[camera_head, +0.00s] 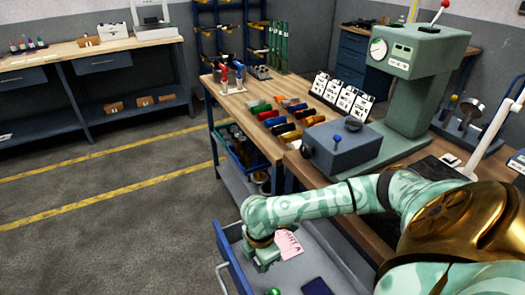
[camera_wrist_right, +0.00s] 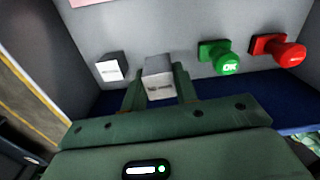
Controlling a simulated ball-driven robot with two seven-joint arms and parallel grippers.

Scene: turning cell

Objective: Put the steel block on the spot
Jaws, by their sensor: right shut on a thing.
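My right gripper (camera_head: 264,262) reaches down over an open drawer in the head view. In the right wrist view its two fingers (camera_wrist_right: 158,88) stand on either side of a small silver-grey steel block (camera_wrist_right: 158,72) and are shut on it. The block is hidden in the head view. I cannot tell from these frames whether it touches the drawer floor. I cannot make out a marked spot. My left gripper is not in view.
The drawer (camera_head: 230,262) also holds a dark block with a pale face (camera_wrist_right: 111,66), a green OK stamp (camera_wrist_right: 222,57) and a red stamp (camera_wrist_right: 275,50). A pink card (camera_head: 289,244) shows beside my gripper. A grey-blue box (camera_head: 342,150) stands on the bench above.

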